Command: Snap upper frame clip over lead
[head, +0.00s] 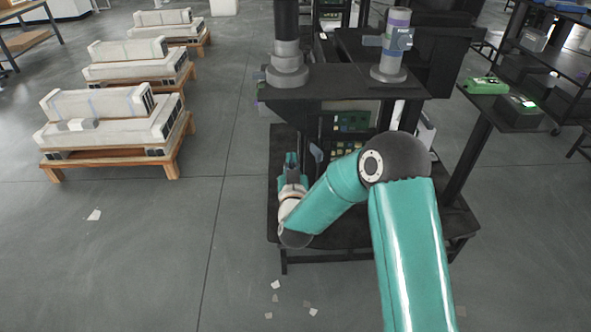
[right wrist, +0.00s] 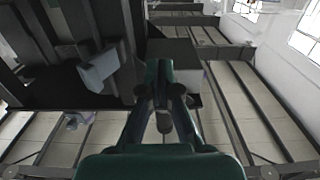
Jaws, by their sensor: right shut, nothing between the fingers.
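My right gripper (head: 291,163) is shut and empty, at the left side of the dark open frame under the black table top. It also shows in the right wrist view (right wrist: 164,80). A small grey-blue piece (head: 317,152), possibly the upper frame clip, stands just right of the fingers, apart from them. A similar grey-blue piece (right wrist: 98,70) is left of the fingers in the right wrist view. Dark upright strips (head: 325,130) run behind it; I cannot tell whether one is the lead. My left gripper is not in view.
The black table top (head: 340,84) carries two upright cylindrical columns and overhangs the gripper. A dark lower shelf (head: 350,225) lies beneath. A green-board panel (head: 351,122) stands behind.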

